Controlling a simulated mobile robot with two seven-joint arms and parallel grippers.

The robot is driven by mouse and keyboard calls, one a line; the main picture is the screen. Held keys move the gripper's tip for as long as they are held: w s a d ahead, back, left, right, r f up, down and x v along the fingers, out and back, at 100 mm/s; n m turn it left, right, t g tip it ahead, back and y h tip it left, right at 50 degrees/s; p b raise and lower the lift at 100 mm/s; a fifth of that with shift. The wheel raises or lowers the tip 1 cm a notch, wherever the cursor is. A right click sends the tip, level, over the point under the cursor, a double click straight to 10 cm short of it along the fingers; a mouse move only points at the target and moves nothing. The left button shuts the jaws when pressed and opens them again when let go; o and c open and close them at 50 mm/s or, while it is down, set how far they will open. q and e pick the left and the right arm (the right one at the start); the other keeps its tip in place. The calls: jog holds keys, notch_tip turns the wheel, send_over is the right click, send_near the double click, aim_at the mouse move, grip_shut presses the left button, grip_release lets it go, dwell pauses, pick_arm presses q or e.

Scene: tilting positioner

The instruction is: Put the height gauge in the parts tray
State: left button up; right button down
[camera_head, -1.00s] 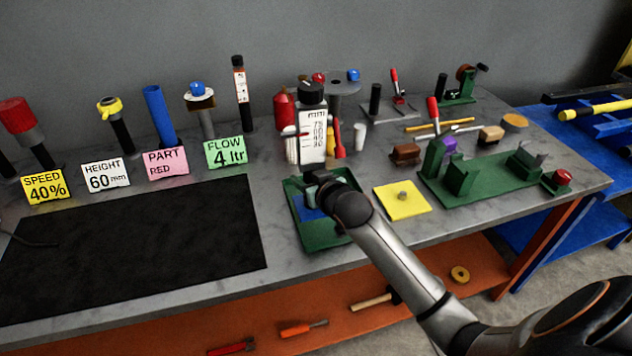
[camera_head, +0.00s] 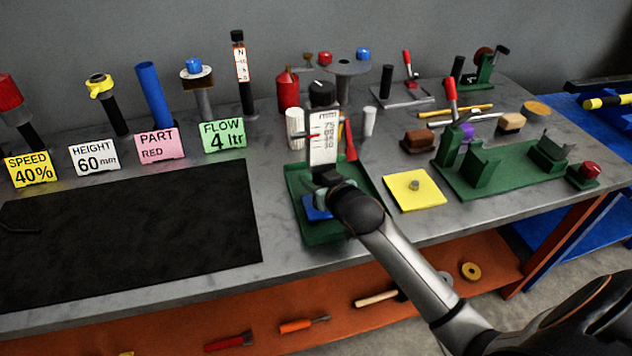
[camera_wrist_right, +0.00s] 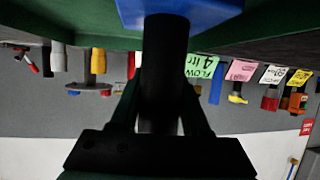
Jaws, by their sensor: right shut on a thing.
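The height gauge (camera_head: 323,138) has a white scale plate, a black knob above it and what looks like a blue base (camera_head: 317,211). My right gripper (camera_head: 325,184) is shut on it below the scale plate. In the right wrist view, which is upside down, my right gripper (camera_wrist_right: 160,118) holds its black post (camera_wrist_right: 164,65) under the blue base. The gauge stands about upright over the green parts tray (camera_head: 325,233). I cannot tell whether its base touches the tray floor. My left gripper is not in view.
A yellow plate (camera_head: 413,201) lies right of the tray, and a green fixture (camera_head: 505,178) stands beyond it. A black mat (camera_head: 130,235) lies left. A white cylinder (camera_head: 294,127) and red can (camera_head: 288,92) stand behind the tray. Label cards (camera_head: 222,134) line the back left.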

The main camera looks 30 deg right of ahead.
jog(key=shift+r, duration=0.25)
jog(key=shift+f, duration=0.15)
jog(key=shift+c, duration=1.8)
grip_release()
jog(key=shift+f, duration=0.15)
jog(key=shift+s+r, duration=0.2)
jog(key=v, duration=1.1)
jog(key=shift+s+r+p, duration=0.15)
jog(key=shift+s+p, duration=0.2)
